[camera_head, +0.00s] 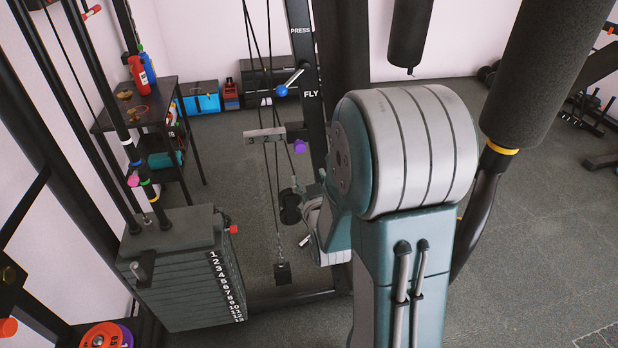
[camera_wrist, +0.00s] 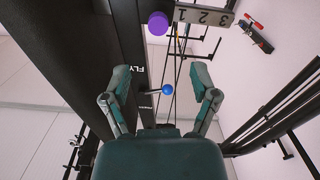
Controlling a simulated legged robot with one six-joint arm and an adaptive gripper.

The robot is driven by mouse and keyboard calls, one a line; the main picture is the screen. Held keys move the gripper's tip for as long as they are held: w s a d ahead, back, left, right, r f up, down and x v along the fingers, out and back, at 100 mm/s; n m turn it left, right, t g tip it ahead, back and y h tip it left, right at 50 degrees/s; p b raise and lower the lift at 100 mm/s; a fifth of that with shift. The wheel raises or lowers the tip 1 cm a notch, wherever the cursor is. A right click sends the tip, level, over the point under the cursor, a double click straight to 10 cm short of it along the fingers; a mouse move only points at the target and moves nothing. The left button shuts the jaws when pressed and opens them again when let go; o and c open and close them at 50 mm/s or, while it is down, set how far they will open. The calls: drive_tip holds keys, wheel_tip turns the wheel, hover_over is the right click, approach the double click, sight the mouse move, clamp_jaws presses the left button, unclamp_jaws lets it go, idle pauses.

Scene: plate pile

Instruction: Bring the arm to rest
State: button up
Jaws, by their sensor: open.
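My gripper (camera_wrist: 161,80) is open in the wrist view. Its two teal fingers stand well apart above the teal palm, with nothing held between them. A blue ball knob (camera_wrist: 167,89) and the dark post (camera_wrist: 100,60) marked FLY show behind the gap, apart from the fingers as far as I can tell. In the head view my arm (camera_head: 405,150) is folded up close in front of the camera, its grey and teal joint filling the middle. The gripper cannot be made out clearly in the head view; my arm links hide most of that area.
A numbered weight stack (camera_head: 180,268) stands at left. The machine post (camera_head: 303,60) carries the blue knob (camera_head: 281,90), with a purple knob (camera_head: 300,146) near my arm. Black padded rollers (camera_head: 548,70) hang at right. A dark table (camera_head: 165,112) stands back left. Open floor lies right.

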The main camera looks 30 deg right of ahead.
drive_tip(key=s+a+r+g+y, duration=0.4)
drive_tip(key=s+a+r+g, duration=0.2)
drive_tip(key=a, duration=0.3)
drive_tip(key=s+a+r+g, duration=0.1)
drive_tip(key=s+a+g, duration=0.1)
drive_tip(key=s, duration=0.6)
drive_tip(key=s+a+r+n+g+y, duration=0.1)
drive_tip(key=s+a+g, duration=0.1)
drive_tip(key=s, duration=0.7)
drive_tip(key=shift+a+r+g, duration=0.3)
drive_tip(key=shift+r+g, duration=0.1)
drive_tip(key=shift+g, duration=0.5)
